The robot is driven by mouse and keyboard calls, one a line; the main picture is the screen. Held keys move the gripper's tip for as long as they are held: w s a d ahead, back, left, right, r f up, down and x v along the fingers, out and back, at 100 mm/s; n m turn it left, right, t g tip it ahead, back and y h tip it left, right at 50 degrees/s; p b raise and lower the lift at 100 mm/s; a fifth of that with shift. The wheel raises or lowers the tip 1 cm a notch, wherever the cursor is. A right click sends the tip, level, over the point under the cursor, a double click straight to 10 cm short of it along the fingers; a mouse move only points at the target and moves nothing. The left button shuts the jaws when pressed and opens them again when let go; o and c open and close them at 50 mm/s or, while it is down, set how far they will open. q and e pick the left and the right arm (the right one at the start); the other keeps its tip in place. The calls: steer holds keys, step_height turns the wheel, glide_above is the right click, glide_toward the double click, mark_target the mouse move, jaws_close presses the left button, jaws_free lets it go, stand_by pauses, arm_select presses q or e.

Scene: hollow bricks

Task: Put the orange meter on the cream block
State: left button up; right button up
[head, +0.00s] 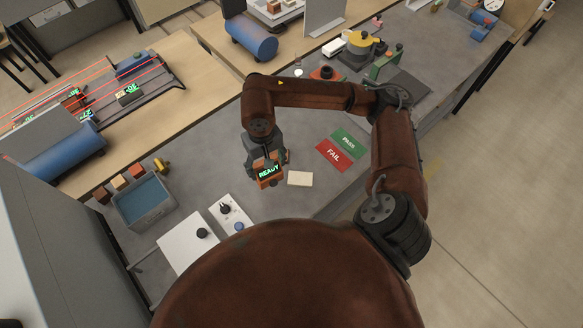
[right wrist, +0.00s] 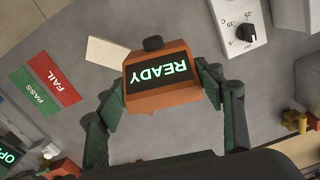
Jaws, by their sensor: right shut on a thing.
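The orange meter (head: 269,174), with a dark screen reading READY in green, is held in my right gripper (head: 266,163). In the right wrist view the meter (right wrist: 158,76) sits between the two green-grey fingers, which press on its sides. The cream block (head: 300,179) is a flat pale slab lying on the grey bench just right of the meter. In the right wrist view the block (right wrist: 105,52) shows at the meter's upper left, its near corner close to or partly behind the meter. Nothing lies on its visible top. My left gripper is not in view.
A green PASS card (head: 348,139) and a red FAIL card (head: 333,155) lie right of the block. A grey bin (head: 146,203) with a blue inside and a white panel with knobs (head: 230,212) stand to the left. Bare bench surrounds the block.

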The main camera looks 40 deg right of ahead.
steer(key=s+r+m+p, duration=0.5)
steer(key=s+m+p, duration=0.15)
steer(key=s, duration=0.55)
steer(key=shift+m, duration=0.65)
steer(key=w+d+f+p, duration=0.2)
steer(key=w+d+f, duration=0.1)
steer(key=f, duration=0.1)
steer(key=w+d+f+p, duration=0.2)
steer(key=d+f, duration=0.2)
steer(key=w+d+f+p, duration=0.1)
steer(key=w+d+f, duration=0.2)
steer(key=d, duration=0.1)
steer(key=shift+w+f+p, duration=0.3)
steer(key=shift+f+p, duration=0.1)
steer(key=shift+f, duration=0.4)
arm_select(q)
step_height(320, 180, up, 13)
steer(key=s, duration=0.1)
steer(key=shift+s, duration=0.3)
